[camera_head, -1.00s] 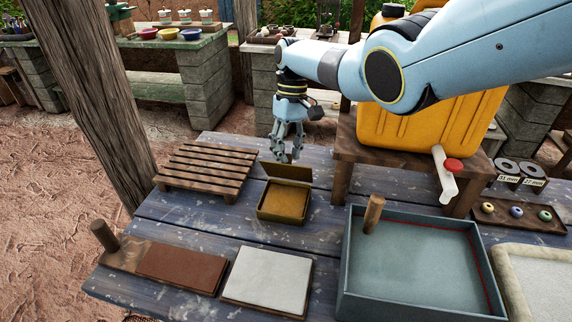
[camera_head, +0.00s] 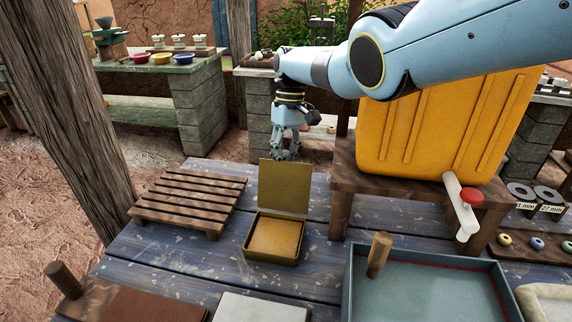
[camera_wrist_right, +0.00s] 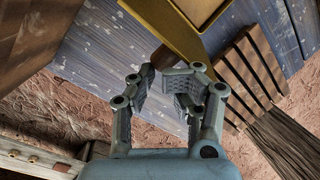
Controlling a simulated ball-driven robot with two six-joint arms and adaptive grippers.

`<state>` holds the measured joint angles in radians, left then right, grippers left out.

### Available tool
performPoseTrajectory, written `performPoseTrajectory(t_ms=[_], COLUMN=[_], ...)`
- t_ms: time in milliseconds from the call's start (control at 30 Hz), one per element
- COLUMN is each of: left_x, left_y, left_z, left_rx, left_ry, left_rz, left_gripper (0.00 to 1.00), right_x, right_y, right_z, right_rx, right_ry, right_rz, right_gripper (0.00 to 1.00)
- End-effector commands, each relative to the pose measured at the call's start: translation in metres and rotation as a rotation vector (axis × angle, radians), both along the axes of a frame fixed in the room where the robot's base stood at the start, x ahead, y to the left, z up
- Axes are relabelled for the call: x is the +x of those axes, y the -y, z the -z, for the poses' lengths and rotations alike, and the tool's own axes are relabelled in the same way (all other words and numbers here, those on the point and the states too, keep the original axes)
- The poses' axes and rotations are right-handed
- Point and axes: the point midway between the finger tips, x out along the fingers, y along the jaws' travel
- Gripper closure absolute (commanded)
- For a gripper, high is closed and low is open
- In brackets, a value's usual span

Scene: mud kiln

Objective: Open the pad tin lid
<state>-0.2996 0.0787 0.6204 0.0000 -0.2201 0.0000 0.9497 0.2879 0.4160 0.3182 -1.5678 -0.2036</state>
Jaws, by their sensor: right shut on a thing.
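The pad tin (camera_head: 268,259) sits on the blue plank table in the head view, with a tan pad (camera_head: 275,238) inside. Its gold-brown lid (camera_head: 285,188) stands about upright at the tin's back edge, so the tin is open. My right gripper (camera_head: 284,154) is at the lid's top edge, coming from behind, and is shut on the lid. In the right wrist view the lid (camera_wrist_right: 178,32) runs down to my right gripper's fingertips (camera_wrist_right: 172,72); the exact contact is hard to see. My left gripper is not in view.
A slatted wooden rack (camera_head: 190,198) stands left of the tin. A yellow jerrycan (camera_head: 430,130) with a tap stands on a wooden stand (camera_head: 341,170) to the right. A grey tray (camera_head: 347,285) with an upright wooden peg (camera_head: 379,255) is at front right.

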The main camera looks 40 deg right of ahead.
Motion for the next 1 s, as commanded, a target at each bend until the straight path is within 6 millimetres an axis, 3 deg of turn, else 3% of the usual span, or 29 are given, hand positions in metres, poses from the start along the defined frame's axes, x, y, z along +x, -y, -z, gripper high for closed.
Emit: performPoseTrajectory(t_ms=[33, 767, 1000], left_x=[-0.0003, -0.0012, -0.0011], left_y=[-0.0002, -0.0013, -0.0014], left_z=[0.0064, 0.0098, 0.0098], left_rx=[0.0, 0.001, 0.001], left_ry=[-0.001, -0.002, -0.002], left_rz=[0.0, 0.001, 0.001], left_gripper=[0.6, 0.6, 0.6], right_x=[-0.0163, -0.0165, -0.0163], right_y=[-0.0038, 0.0026, 0.0023], right_z=[0.0247, 0.0235, 0.0235], right_rx=[0.003, 0.001, 0.002], right_ry=[-0.044, -0.049, -0.049], right_rz=[-0.003, -0.001, -0.001], right_gripper=[1.0, 1.0, 0.71])
